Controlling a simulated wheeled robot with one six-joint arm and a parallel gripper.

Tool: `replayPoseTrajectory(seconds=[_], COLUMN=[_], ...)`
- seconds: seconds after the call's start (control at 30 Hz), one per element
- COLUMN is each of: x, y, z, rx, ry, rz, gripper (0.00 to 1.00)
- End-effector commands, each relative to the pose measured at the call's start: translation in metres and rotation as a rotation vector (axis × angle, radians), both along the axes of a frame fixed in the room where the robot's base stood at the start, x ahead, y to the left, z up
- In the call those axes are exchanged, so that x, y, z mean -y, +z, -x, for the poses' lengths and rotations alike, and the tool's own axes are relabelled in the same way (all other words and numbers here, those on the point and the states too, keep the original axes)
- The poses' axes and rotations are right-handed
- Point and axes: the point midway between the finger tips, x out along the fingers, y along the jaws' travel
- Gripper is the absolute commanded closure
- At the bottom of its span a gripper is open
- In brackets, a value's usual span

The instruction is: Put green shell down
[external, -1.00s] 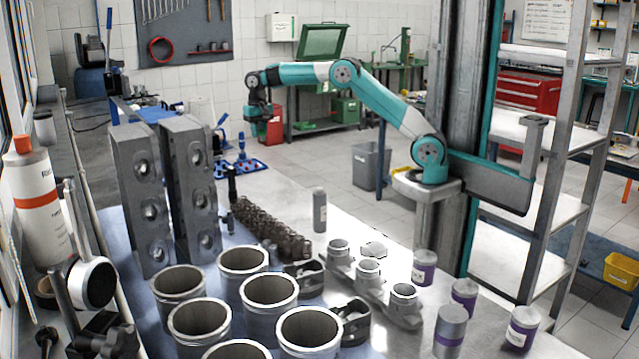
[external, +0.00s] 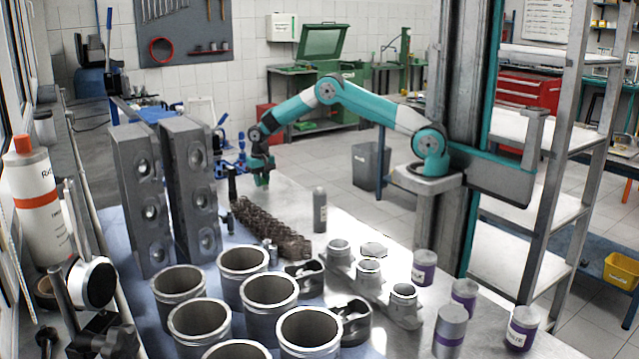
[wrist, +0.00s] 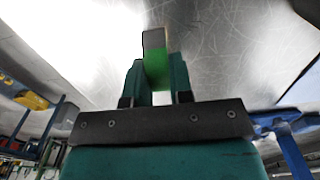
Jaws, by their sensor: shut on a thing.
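My gripper (external: 262,182) is low over the far end of the metal table (external: 332,208), just beyond the crankshaft (external: 268,228). In the wrist view my gripper (wrist: 157,72) is shut on the green shell (wrist: 157,66), a small piece with a green face and a greyish end that sticks out past the fingertips. The bare, scratched metal tabletop (wrist: 215,45) lies beyond it. I cannot tell whether the shell touches the table.
Two tall grey blocks (external: 190,190) stand left of my gripper, with blue tools (external: 225,165) behind. A grey bottle (external: 320,210) stands right of the crankshaft. Several cylinder liners (external: 268,290), pistons and purple-labelled cans (external: 424,267) fill the near table. Bare table lies right of my gripper.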

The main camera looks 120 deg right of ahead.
Motion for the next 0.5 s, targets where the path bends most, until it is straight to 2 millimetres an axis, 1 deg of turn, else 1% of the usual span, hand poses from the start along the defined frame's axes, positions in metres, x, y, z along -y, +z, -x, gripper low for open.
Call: replayPoseTrajectory(seconds=[0.07, 0.27, 0.4, 0.43, 0.47, 0.5], x=[0.0003, 0.0005, 0.0003, 0.0004, 0.0004, 0.0003], y=[-0.0048, -0.0053, -0.0098, -0.0085, -0.0083, -0.0083], z=[-0.0002, -0.0003, -0.0003, -0.0003, -0.0003, -0.0003], rx=[0.001, 0.002, 0.001, 0.002, 0.001, 0.001], ry=[0.000, 0.000, 0.000, 0.000, 0.000, 0.000], rz=[0.002, 0.002, 0.002, 0.002, 0.002, 0.002], gripper=[1.00, 1.00, 1.00, 0.72, 0.65, 0.56])
